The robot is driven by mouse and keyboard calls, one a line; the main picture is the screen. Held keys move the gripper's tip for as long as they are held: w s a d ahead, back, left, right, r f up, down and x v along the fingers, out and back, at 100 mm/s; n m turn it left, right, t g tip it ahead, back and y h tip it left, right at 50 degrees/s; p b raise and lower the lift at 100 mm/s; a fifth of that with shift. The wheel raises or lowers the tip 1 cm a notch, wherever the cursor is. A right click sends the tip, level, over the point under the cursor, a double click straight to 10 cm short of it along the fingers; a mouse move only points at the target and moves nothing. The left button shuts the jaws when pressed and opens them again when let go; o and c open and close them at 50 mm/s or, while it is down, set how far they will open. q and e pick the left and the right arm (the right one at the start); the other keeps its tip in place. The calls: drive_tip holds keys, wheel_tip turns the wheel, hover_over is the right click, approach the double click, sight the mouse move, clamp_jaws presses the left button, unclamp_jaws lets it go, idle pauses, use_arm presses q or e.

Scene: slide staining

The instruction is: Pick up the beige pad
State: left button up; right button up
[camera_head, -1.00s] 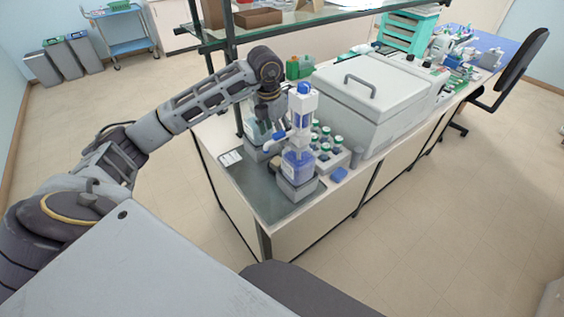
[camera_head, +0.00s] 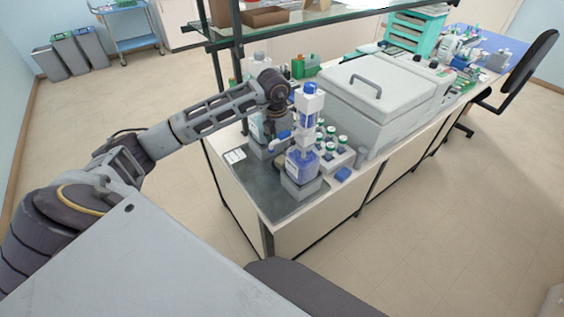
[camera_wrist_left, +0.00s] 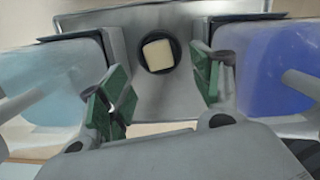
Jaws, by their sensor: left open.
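The beige pad (camera_wrist_left: 158,54) shows in the left wrist view as a small rounded square. It lies in a dark round holder (camera_wrist_left: 172,69) on a grey surface. My left gripper (camera_wrist_left: 158,88) is open and empty, its two green-padded fingers apart. The pad appears between and beyond the fingertips, not touching them. In the head view my left gripper (camera_head: 274,130) points down between two dispenser bottles, and is partly hidden. My right gripper is not in view.
A blue dispenser bottle (camera_head: 302,163) stands close on the right of the gripper, with a light blue one (camera_wrist_left: 62,75) on the other side. Green-capped bottles (camera_head: 328,142) and a large grey box (camera_head: 372,97) stand further right. The dark mat (camera_head: 262,188) has free room in front.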

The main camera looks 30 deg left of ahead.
sight(282, 159)
use_arm(q)
drive_tip(key=shift+w+f, duration=0.1)
drive_tip(key=shift+f, duration=1.15)
drive_tip(key=shift+f+p, duration=0.45)
drive_tip(key=shift+f, duration=0.25)
drive_tip(key=shift+w+a+f+p, duration=0.15)
drive_tip(key=shift+f+p, duration=0.3)
drive_tip(key=shift+f, duration=1.45)
drive_tip(key=shift+c, duration=0.4)
drive_tip(key=c, duration=0.8)
